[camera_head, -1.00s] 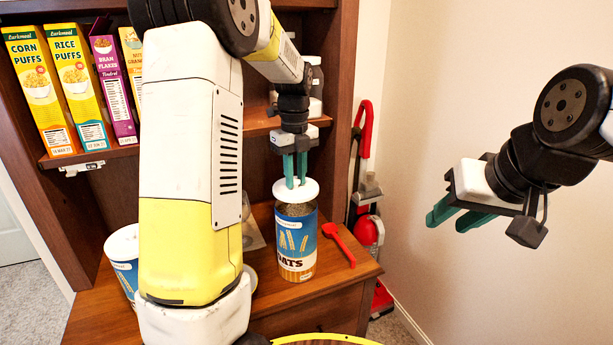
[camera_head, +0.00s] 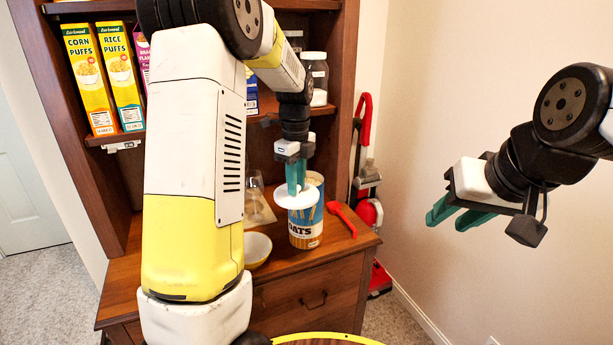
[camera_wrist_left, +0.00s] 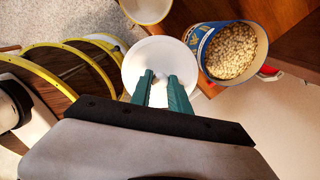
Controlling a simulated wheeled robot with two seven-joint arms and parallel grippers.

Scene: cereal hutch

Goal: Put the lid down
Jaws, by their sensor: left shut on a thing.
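The white round lid (camera_head: 297,196) is held by my left gripper (camera_head: 296,190), which is shut on it. The lid is off the blue oats canister and in front of it in the head view. The lid also shows in the left wrist view (camera_wrist_left: 156,58) between the green fingers (camera_wrist_left: 163,78). The oats canister (camera_head: 306,231) stands upright on the hutch counter (camera_head: 340,250). Its open top and pale oats (camera_wrist_left: 231,50) show in the left wrist view, beside the lid. My right gripper (camera_head: 460,215) is open and empty at the right, away from the counter.
A red scoop (camera_head: 343,220) lies right of the canister. A bowl (camera_head: 257,248) sits to its left on the counter. Cereal boxes (camera_head: 90,80) and a glass jar (camera_head: 314,78) stand on the shelf. A red vacuum (camera_head: 367,190) stands beside the hutch.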

